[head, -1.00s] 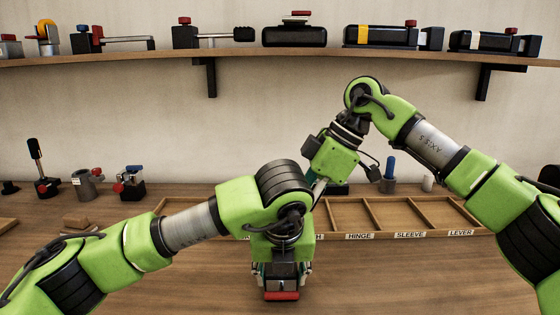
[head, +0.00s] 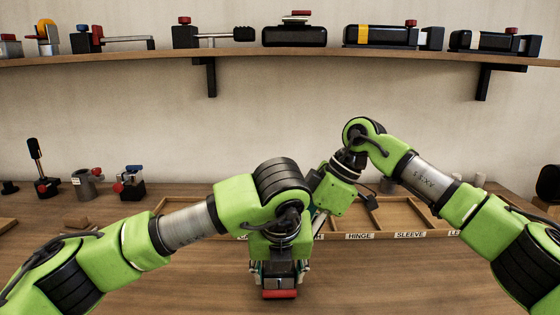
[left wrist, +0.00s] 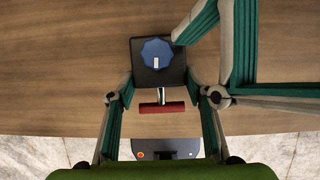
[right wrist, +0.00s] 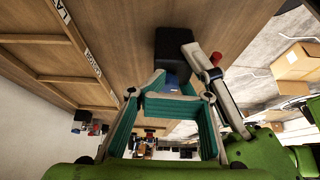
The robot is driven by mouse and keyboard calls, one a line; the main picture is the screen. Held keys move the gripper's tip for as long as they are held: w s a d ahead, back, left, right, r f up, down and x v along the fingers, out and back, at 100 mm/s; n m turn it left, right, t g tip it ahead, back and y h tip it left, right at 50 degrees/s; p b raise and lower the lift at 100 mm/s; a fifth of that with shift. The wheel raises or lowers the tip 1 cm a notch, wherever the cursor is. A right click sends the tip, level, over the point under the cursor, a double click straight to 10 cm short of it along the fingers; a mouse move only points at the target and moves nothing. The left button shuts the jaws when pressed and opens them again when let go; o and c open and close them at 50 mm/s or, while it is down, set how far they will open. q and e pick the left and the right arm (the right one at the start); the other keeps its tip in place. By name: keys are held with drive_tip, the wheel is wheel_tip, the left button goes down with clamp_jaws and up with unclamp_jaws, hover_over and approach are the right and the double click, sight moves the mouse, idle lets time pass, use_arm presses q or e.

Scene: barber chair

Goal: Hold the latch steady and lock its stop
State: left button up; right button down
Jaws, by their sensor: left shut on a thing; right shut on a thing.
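The latch (left wrist: 145,76) is a black block with a blue knob (left wrist: 157,53) on top and a red crossbar (left wrist: 161,107) on a short stem. In the head view the red crossbar (head: 280,294) shows below my left wrist; the rest is mostly hidden. My left gripper (left wrist: 160,85) is shut on the latch body, one finger on each side. My right gripper (right wrist: 172,95) is shut on the blue knob, of which a little blue (right wrist: 172,80) shows between its fingers. In the head view its fingertips are hidden behind my left arm.
A divided wooden tray (head: 395,216) with labelled compartments lies behind the latch. A shelf (head: 240,54) carries more latches. The table front right is clear.

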drive_tip(key=shift+s+a, duration=0.35)
drive_tip(key=shift+a, duration=0.3)
idle(1.0)
drive_tip(key=shift+s, duration=0.15)
